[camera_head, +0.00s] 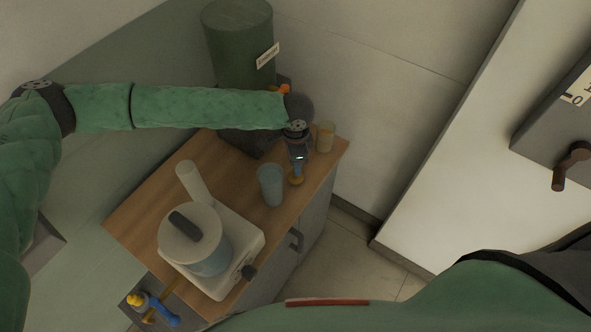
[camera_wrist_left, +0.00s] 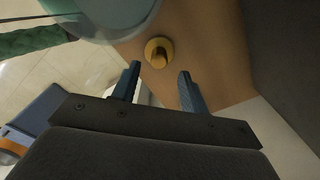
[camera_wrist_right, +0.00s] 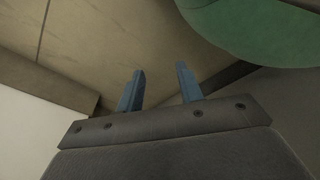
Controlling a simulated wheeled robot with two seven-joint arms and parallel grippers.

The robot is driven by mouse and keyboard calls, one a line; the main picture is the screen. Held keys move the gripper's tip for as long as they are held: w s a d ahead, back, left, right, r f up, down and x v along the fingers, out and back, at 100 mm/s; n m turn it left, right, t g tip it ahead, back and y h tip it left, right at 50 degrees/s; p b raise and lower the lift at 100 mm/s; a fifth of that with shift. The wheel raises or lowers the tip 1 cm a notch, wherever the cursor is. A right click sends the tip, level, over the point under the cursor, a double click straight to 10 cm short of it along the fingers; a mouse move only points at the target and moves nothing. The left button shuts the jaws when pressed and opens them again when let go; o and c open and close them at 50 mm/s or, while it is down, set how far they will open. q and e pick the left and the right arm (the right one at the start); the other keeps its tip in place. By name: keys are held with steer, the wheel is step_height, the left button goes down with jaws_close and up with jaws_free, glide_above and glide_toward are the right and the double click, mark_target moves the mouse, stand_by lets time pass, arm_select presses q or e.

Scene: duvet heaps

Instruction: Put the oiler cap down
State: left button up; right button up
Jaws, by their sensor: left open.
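The oiler cap, a small round yellow-orange piece with a raised middle, sits on the wooden cabinet top in the left wrist view (camera_wrist_left: 158,53). It shows as a small orange spot in the head view (camera_head: 295,180), near the cabinet's right edge. My left gripper (camera_head: 297,172) points down above it. In the left wrist view its blue fingers (camera_wrist_left: 160,72) are apart with nothing between them, and the cap lies just beyond the tips. My right gripper (camera_wrist_right: 160,70) is open and empty, away from the cabinet.
A grey-blue cup (camera_head: 271,186) stands close to the left gripper. A yellowish glass (camera_head: 326,137) stands behind it. A hotplate with a lidded pot (camera_head: 190,235) takes the front of the wooden top (camera_head: 150,208). A large green container (camera_head: 237,45) stands behind. A blue-and-yellow item (camera_head: 155,305) lies lower left.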

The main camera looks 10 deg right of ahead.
arm_select(q)
step_height(320, 180, up, 6)
steer(key=b, duration=0.1)
steer(key=shift+r+b, duration=0.25)
steer(key=shift+b, duration=0.1)
arm_select(e)
steer(key=shift+w+a+r, duration=0.2)
steer(key=shift+w+r, duration=0.1)
steer(key=shift+w, duration=0.35)
steer(key=shift+w+a+r, duration=0.2)
steer(key=shift+w+r, duration=0.1)
steer(key=shift+w, duration=0.35)
steer(key=shift+w+a+r, duration=0.2)
steer(key=shift+w+r, duration=0.1)
steer(key=shift+w, duration=0.35)
arm_select(q)
steer(key=shift+r, duration=0.1)
